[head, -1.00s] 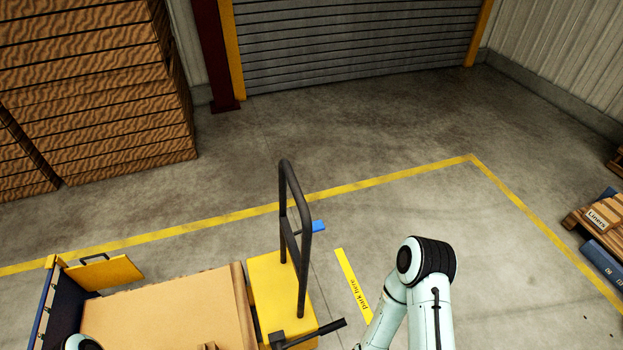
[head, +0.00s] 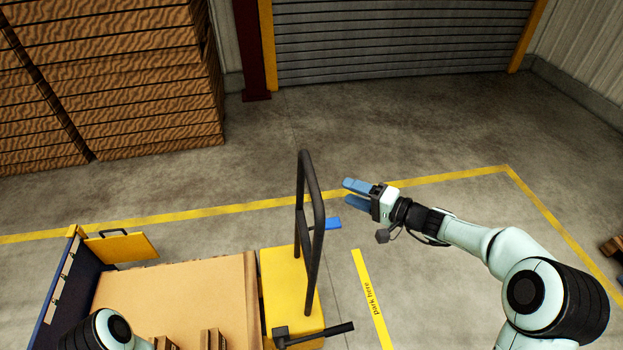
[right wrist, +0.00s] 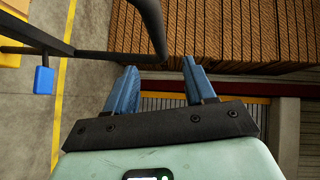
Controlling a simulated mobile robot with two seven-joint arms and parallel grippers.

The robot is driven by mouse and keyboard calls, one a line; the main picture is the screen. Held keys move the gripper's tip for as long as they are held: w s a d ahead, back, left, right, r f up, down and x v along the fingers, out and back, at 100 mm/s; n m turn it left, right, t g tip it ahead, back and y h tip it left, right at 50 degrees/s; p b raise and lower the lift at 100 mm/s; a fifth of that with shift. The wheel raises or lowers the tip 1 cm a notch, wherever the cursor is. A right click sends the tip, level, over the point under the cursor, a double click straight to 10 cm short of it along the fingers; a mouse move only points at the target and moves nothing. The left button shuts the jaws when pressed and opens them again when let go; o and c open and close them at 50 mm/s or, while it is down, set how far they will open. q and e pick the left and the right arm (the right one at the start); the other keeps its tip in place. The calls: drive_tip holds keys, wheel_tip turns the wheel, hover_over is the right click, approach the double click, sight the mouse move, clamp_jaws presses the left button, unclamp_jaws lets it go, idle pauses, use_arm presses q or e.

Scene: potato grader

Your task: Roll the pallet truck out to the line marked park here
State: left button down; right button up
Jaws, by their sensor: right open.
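The pallet truck (head: 283,280) has a yellow body and a tall black looped handle (head: 313,200), with a blue piece (head: 327,223) on its side. The handle (right wrist: 150,22) also shows just beyond the fingers in the right wrist view, not between them. The yellow line marked park here (head: 362,270) lies on the floor right of the truck. My right gripper (head: 345,193) is open and empty, its blue fingers pointing left toward the handle, a little right of it. It also shows in the right wrist view (right wrist: 158,68). My left gripper is out of sight.
A large cardboard-coloured load (head: 175,290) stands left of the truck, beside a dark blue panel with a yellow flap (head: 122,247). Stacked brown crates (head: 120,80) fill the back left. A roller shutter (head: 400,40) closes the back. Floor right of the line is clear.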

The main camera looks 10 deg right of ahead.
sight(312, 178)
drive_tip(key=p+x, duration=0.1)
drive_tip(key=x, duration=0.3)
drive_tip(key=p+x, duration=0.1)
drive_tip(key=x, duration=0.3)
drive_tip(key=p+x, duration=0.1)
drive_tip(key=x, duration=0.4)
drive_tip(key=shift+f, duration=0.25)
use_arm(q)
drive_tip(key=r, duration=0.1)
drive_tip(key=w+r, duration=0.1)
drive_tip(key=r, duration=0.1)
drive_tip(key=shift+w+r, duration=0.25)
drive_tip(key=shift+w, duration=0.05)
use_arm(e)
clamp_jaws()
